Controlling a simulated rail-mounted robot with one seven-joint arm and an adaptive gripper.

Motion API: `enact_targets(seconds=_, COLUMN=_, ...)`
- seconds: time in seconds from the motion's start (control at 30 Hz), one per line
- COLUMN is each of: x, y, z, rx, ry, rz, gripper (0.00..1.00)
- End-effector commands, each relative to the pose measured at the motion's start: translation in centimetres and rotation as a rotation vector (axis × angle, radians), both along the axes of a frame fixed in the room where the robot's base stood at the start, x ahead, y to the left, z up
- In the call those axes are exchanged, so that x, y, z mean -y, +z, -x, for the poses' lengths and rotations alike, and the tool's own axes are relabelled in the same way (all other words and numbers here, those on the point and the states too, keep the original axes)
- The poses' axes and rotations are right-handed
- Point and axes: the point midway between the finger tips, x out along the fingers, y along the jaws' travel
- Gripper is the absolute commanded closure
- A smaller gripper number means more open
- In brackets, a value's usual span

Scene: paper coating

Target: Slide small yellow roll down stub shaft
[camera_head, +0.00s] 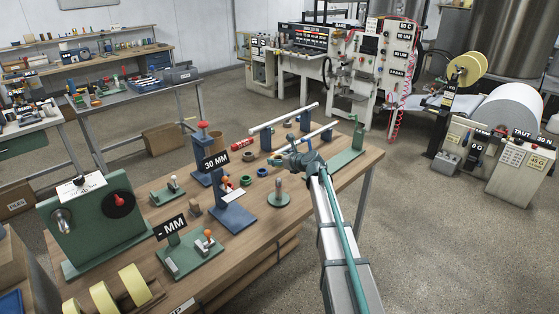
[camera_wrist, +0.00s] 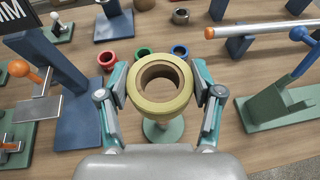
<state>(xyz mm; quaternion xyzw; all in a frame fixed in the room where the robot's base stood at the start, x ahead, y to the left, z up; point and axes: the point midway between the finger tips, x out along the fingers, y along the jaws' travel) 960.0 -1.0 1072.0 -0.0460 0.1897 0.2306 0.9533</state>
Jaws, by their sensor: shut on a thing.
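A small yellow roll (camera_wrist: 178,105) with a brown core sits between the fingers of my gripper (camera_wrist: 160,88), which is shut on it, in the wrist view. The core's open hole faces the camera, and no shaft shows inside it. A grey-green stand (camera_wrist: 163,133) with a round base shows just below the roll. In the head view a short post on a round green base (camera_head: 278,199) stands on the wooden table, just below and left of my gripper (camera_head: 288,158).
Red (camera_wrist: 107,60), green (camera_wrist: 143,55) and blue (camera_wrist: 179,52) rings lie beyond the roll. A blue stand (camera_wrist: 80,115) is on the left and a green one (camera_wrist: 275,108) on the right. A long white roller (camera_head: 283,118) is behind. Larger yellow rolls (camera_head: 135,285) stand at front left.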

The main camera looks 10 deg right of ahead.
Motion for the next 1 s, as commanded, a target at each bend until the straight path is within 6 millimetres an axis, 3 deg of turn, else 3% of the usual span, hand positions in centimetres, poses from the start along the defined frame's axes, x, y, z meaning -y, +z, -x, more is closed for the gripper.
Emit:
enact_targets(seconds=0.27, x=0.0, y=0.2, z=0.0, rx=0.0, ry=-0.001, rz=0.0, gripper=0.69)
enact_targets(seconds=1.0, x=0.0, y=-5.6, z=0.0, rx=0.0, ry=-0.001, rz=0.0, gripper=0.69)
